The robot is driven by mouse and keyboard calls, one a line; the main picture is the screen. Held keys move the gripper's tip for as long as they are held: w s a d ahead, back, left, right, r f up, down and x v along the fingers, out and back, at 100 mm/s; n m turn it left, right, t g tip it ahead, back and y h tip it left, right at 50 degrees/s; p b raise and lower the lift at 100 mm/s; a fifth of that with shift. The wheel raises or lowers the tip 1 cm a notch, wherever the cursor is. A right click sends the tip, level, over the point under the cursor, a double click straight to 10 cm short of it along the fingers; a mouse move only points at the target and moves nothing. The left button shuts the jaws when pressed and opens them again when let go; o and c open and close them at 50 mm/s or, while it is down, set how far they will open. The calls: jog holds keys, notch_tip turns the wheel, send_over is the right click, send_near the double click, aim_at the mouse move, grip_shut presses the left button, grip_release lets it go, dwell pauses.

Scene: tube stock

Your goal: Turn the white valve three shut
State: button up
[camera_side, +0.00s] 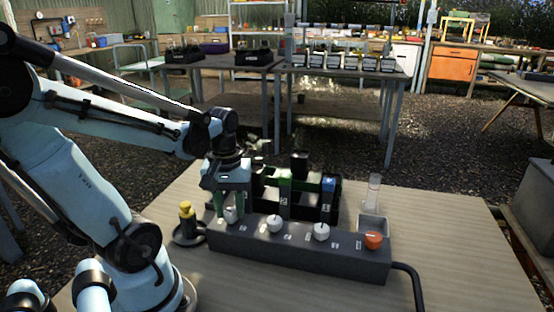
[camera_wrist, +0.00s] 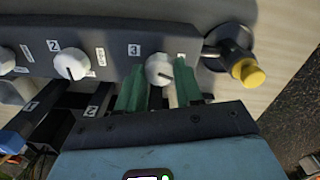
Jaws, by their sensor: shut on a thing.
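White valve three (camera_wrist: 159,69) is a round knob on the dark grey manifold box (camera_side: 300,252), beside the label "3" in the wrist view. It also shows at the left end of the knob row in the side view (camera_side: 231,214). My gripper (camera_wrist: 158,72) points at it, with one green finger on each side of the knob, shut on it. In the side view, my gripper (camera_side: 229,205) comes down over the box's left end. A dark mark on the knob points toward the lower right in the wrist view. The fingers hide parts of its sides.
White valve two (camera_wrist: 71,64) and another white knob (camera_side: 321,231) sit along the box, then an orange knob (camera_side: 373,241). A yellow-topped fitting (camera_side: 186,210) stands at the box's left end. A dark rack (camera_side: 328,200) stands behind. The front right table is clear.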

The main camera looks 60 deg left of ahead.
aim_at(231, 211)
jog(key=m, duration=1.4)
dwell(0.7)
jog(key=o, duration=1)
jog(key=shift+o, duration=0.2)
jog(key=shift+r, duration=0.15)
notch_tip(231, 211, up, 12)
